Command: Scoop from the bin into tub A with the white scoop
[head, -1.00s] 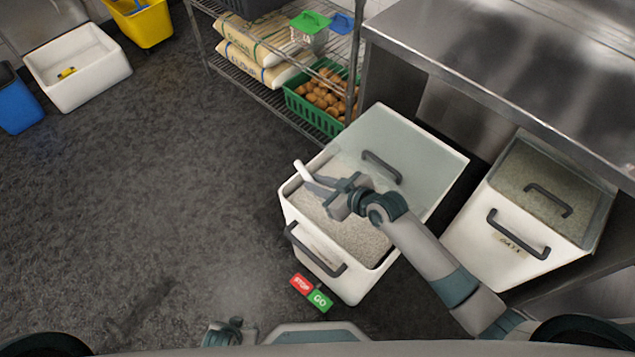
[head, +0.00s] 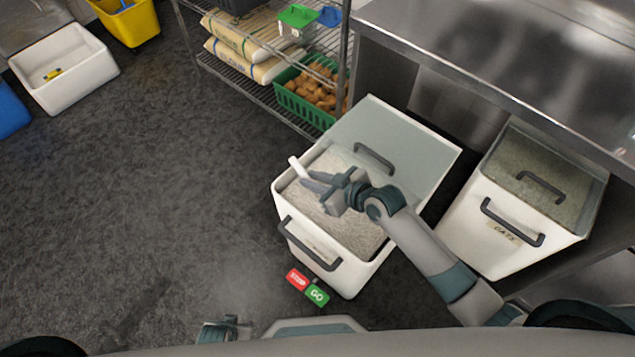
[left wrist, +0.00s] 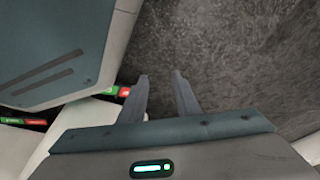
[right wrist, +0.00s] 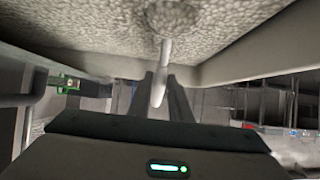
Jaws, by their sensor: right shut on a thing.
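The white bin (head: 352,282) stands open on the floor, with pale grain (head: 352,222) inside and its lid tilted back. My right gripper (head: 316,184) is over the grain, shut on the white scoop (head: 296,166). Its pale handle (right wrist: 162,75) shows between the fingers in the right wrist view. A round grain-coloured patch lies at the handle's far end; I cannot tell whether it is the scoop's filled bowl. My left gripper (left wrist: 160,95) is open and empty, low near my base. A clear tub with a green lid (head: 298,15) stands on the rack; its label is unreadable.
A second bin marked OATS (head: 505,235) stands at right under the steel counter (head: 480,60). The rack holds sacks (head: 250,60), a blue-lidded tub (head: 329,16) and a green crate (head: 298,105). A STOP/GO sign (head: 308,287) lies before the bin.

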